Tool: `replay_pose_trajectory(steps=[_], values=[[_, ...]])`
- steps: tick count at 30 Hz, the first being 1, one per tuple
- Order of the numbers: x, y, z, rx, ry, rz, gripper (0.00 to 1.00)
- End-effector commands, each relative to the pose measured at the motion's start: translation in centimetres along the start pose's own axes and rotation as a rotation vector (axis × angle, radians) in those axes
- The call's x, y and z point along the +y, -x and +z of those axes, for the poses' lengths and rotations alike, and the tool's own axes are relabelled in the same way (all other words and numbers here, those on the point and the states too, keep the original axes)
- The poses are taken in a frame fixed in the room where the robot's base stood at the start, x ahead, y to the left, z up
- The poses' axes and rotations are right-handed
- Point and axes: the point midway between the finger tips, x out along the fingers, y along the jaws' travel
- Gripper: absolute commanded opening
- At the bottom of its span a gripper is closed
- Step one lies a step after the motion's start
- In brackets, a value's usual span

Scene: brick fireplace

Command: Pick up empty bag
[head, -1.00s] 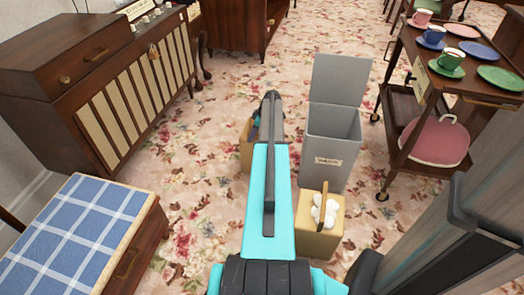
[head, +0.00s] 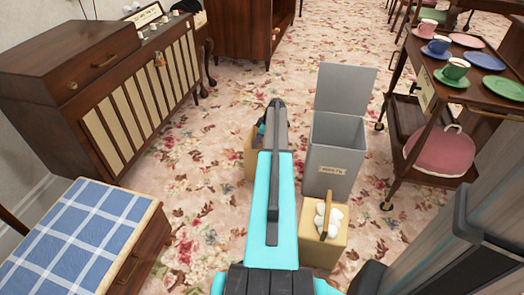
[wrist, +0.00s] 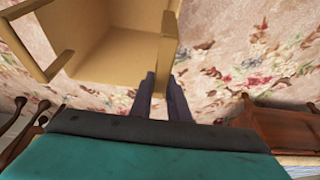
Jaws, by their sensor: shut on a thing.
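An open tan bag (wrist: 100,55) fills the upper left of the wrist view, and the inside that shows looks empty. My gripper (wrist: 162,82) is shut on the bag's near right edge or handle strip, with the dark fingers on either side of it. In the head view my arm hides the fingertips and most of what is beyond them. A tan bag (head: 250,160) shows partly left of my arm, with dark and bluish things at its top; I cannot tell whether it is the held one.
A tan bag with white round things (head: 333,245) stands right of my arm. Behind it is a grey lidded bin (head: 335,155). A trolley with cups (head: 425,120) is at right, a wooden cabinet (head: 110,95) and blue-clothed table (head: 75,235) at left.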

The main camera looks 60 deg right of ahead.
Motion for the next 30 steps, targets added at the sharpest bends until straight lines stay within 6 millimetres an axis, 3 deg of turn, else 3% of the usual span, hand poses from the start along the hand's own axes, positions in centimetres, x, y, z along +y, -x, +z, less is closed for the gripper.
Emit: replay_pose_trajectory(steps=[8, 22, 30], values=[[0.0, 1.6, -0.7, 0.0, 0.0, 0.001, 0.0], [0.0, 8.0, -3.3, 0.0, 0.0, 0.001, 0.0], [0.0, 9.3, -3.8, 0.0, -0.001, 0.001, 0.0]])
